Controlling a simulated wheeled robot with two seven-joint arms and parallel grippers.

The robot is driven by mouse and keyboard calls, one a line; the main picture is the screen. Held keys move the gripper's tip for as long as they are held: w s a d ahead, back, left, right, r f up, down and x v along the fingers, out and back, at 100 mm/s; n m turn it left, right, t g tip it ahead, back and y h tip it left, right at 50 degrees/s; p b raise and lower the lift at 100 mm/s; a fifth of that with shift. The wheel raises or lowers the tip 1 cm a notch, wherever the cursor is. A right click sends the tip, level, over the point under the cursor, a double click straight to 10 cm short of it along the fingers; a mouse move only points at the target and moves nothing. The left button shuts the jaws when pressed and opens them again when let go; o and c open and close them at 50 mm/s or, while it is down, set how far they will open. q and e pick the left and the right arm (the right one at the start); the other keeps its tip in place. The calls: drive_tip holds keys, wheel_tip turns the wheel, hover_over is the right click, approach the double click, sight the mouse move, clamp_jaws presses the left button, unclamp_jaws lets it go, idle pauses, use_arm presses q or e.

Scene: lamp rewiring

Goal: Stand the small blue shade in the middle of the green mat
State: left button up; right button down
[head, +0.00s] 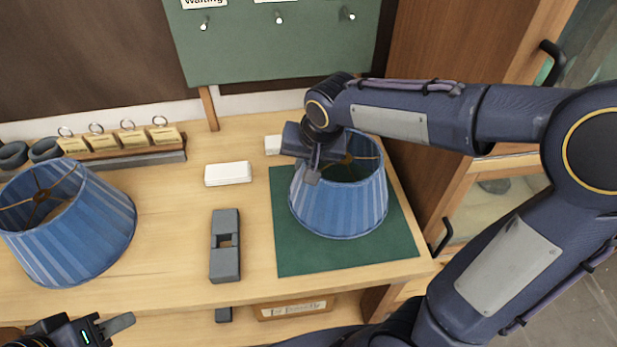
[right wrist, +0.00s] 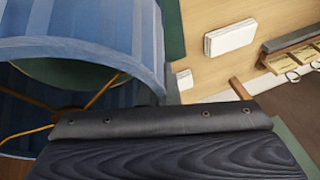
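The small blue shade (head: 342,208) stands upright on the green mat (head: 300,259), wide end down, near the mat's middle and a little toward its back. Its open top shows a brass spider frame. My right gripper (head: 313,168) is at the left part of its top rim, with a finger outside the wall. The right wrist view shows the shade's wall (right wrist: 120,30) running behind the dark gripper body; the fingertips are hidden there, so I cannot see whether they are closed. My left gripper (head: 112,326) is at the bottom left, partly cut off, away from the shade.
A larger blue shade (head: 78,230) stands at the left. A dark grey block with a slot (head: 225,262) and a white box (head: 228,174) lie between the shades. A tag rack (head: 130,148) is at the back left. A wooden cabinet (head: 440,60) borders the table's right side.

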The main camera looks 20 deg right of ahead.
drive_tip(key=shift+w+f, duration=0.1)
drive_tip(key=shift+f, duration=2.3)
drive_tip(key=shift+f, duration=0.2)
drive_tip(key=c, duration=1.7)
unclamp_jaws()
drive_tip(key=shift+r, duration=0.15)
